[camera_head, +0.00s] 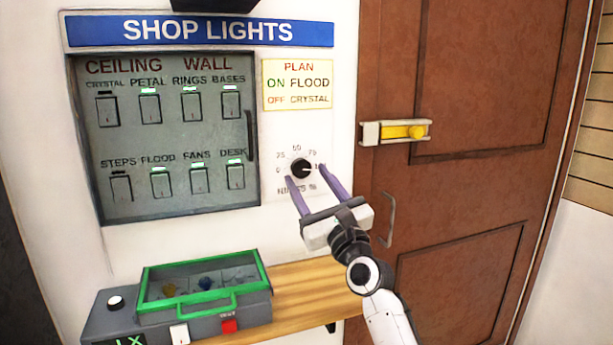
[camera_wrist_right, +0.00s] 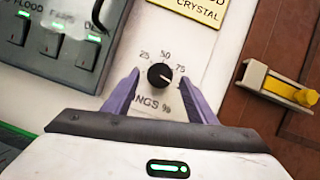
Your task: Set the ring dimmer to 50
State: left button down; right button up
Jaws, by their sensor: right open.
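The ring dimmer is a small round black knob (camera_head: 301,168) on the white panel, under a printed scale showing 0, 25, 50 and 75; its label, ending in "INGS %", is partly hidden by my fingers. The knob also shows in the right wrist view (camera_wrist_right: 159,76). Its white pointer is turned to the right, past 75, near the high end of the scale. My right gripper (camera_head: 305,173) is open, its purple fingers on either side of the knob with gaps visible in the right wrist view (camera_wrist_right: 160,77). My left gripper is not in view.
A grey switch box (camera_head: 170,137) with several lit switches is left of the knob. A plan card (camera_head: 297,85) hangs above. A brown door (camera_head: 480,180) with a yellow latch (camera_head: 403,131) is at right. Below, a green-framed case (camera_head: 205,291) sits on a wooden shelf (camera_head: 310,291).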

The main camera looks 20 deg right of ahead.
jog(key=shift+x, duration=0.9)
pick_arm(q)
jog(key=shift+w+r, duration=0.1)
pick_arm(e)
jog(key=shift+c, duration=0.3)
jog(key=c, duration=1)
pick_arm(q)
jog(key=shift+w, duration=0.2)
